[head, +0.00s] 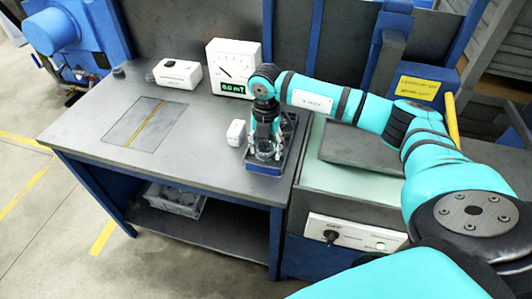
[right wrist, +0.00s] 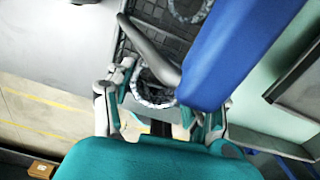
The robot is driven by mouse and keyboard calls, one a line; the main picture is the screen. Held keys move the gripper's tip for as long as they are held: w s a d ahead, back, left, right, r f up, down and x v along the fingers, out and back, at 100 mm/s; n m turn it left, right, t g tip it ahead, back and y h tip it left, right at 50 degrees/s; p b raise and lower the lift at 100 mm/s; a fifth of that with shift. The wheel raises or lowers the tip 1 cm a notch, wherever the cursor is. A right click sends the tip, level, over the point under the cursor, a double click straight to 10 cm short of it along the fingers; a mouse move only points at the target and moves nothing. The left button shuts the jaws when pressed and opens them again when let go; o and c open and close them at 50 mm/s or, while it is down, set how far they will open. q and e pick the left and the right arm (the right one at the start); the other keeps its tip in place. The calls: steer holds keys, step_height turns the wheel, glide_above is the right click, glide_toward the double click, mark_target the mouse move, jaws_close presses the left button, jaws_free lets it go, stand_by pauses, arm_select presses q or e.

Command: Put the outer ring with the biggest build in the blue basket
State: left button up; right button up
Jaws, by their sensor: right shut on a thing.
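The blue basket (head: 264,170) stands near the right end of the grey workbench in the head view. My right gripper (head: 266,153) points down at the basket, low over it or inside it. In the right wrist view a toothed grey outer ring (right wrist: 152,100) lies between the two fingers of my right gripper (right wrist: 160,118), which is shut on it. A second toothed ring (right wrist: 188,8) shows at the top edge of that view, over a dark gridded surface. How deep the held ring sits is hidden by the gripper in the head view. My left gripper is out of view.
A small white block (head: 236,132) stands just left of the basket. A meter (head: 233,68) and a white box (head: 177,74) stand at the back of the workbench (head: 200,150). A light tray (head: 175,200) sits on the lower shelf. The bench's front middle is clear.

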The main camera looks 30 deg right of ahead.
mark_target(266, 155)
step_height(266, 155, down, 3)
steer(key=shift+f+p, duration=0.15)
steer(key=shift+p, duration=0.25)
steer(key=shift+f, duration=0.15)
steer(key=shift+f, duration=0.1)
steer(key=o, duration=1.1)
steer(key=shift+r, duration=0.3)
steer(key=shift+r+b, duration=1.45)
steer(key=shift+r, duration=4.4)
